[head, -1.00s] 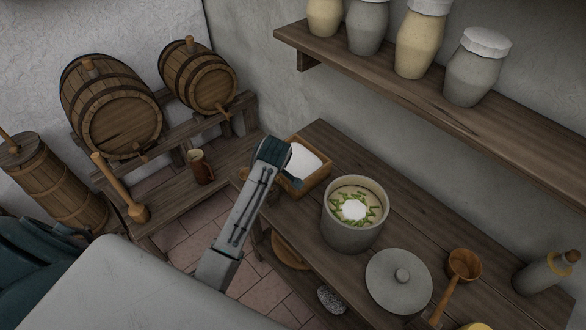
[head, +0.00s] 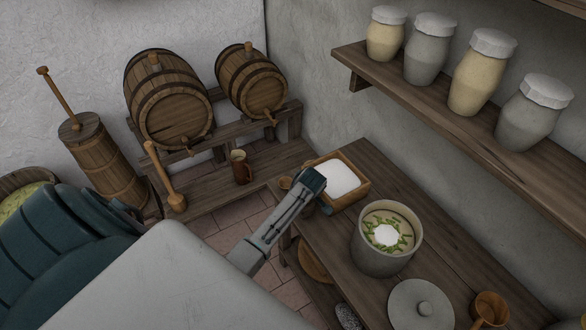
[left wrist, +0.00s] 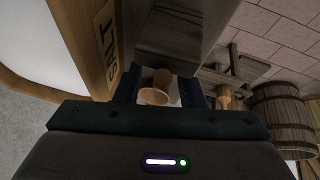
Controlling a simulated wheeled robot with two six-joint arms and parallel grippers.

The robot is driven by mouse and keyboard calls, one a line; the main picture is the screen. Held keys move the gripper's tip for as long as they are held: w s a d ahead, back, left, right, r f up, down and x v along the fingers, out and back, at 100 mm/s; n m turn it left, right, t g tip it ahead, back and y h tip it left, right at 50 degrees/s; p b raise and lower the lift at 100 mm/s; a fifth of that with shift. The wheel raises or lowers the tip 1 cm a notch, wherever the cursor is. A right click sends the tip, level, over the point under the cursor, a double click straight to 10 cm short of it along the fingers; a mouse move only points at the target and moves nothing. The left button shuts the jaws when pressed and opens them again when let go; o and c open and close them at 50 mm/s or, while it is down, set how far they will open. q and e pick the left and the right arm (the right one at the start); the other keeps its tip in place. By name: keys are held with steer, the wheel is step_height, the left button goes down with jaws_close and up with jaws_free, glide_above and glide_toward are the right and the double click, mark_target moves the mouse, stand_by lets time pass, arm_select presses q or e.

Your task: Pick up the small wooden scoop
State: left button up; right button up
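In the left wrist view the scoop's round pale bowl (left wrist: 154,96) appears between the two dark fingers of the left gripper (left wrist: 160,88). The fingers stand apart, and no firm grip on the scoop shows. Its handle is mostly hidden. The salt box wall with lettering (left wrist: 103,35) rises beside the fingers in that view. My right gripper is not in view.
A pot of soup (head: 383,262), a grey lid (head: 421,305) and a wooden ladle (head: 489,306) are on the table right of the box. A shelf (head: 450,110) with several jars hangs above. A brown mug (head: 240,168) stands on the barrel rack.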

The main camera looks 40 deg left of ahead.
arm_select(q)
steer(key=shift+f, duration=0.1)
jaws_close()
stand_by(0.3)
